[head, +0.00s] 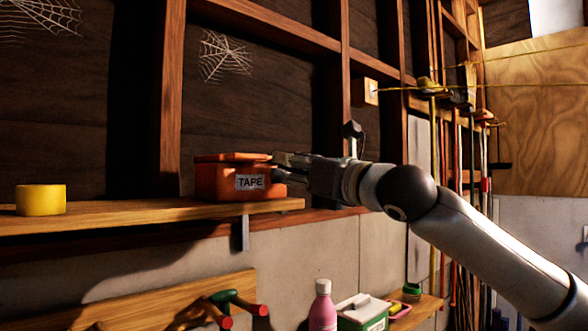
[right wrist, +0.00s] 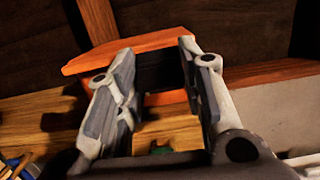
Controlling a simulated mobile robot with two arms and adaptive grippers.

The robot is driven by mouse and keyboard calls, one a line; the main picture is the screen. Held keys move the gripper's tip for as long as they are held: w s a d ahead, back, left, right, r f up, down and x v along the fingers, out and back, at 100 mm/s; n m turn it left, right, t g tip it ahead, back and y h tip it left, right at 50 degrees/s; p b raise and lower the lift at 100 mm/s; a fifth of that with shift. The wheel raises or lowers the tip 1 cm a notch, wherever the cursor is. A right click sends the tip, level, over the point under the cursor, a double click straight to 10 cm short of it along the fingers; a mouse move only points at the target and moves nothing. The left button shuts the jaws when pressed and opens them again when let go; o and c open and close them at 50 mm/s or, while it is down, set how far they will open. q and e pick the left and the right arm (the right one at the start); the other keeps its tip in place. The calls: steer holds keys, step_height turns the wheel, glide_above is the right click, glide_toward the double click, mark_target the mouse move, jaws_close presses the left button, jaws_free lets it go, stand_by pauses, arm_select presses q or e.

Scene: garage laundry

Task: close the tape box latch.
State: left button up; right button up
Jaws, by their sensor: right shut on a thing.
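The tape box (head: 215,182) is orange-red with a white TAPE label and stands near the right end of the wooden shelf. Its flat lid (head: 228,157) lies over the body, and a dark line shows between them. My right gripper (head: 281,166) is at the box's right end, one finger near lid height and the other lower. In the right wrist view the orange box (right wrist: 150,50) is beyond and between the fingers (right wrist: 156,55), with a dark part between the tips. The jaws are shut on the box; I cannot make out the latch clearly. My left gripper is not in view.
A yellow tape roll (head: 40,199) stands on the shelf (head: 120,215) at left, with bare shelf between it and the box. Below are a pink bottle (head: 323,308) and a green-and-white box (head: 362,313). Long-handled tools hang at right. A wooden stud wall is behind.

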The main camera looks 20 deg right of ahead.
steer(key=shift+r, duration=0.15)
steer(key=o, duration=1)
steer(key=v, duration=1.2)
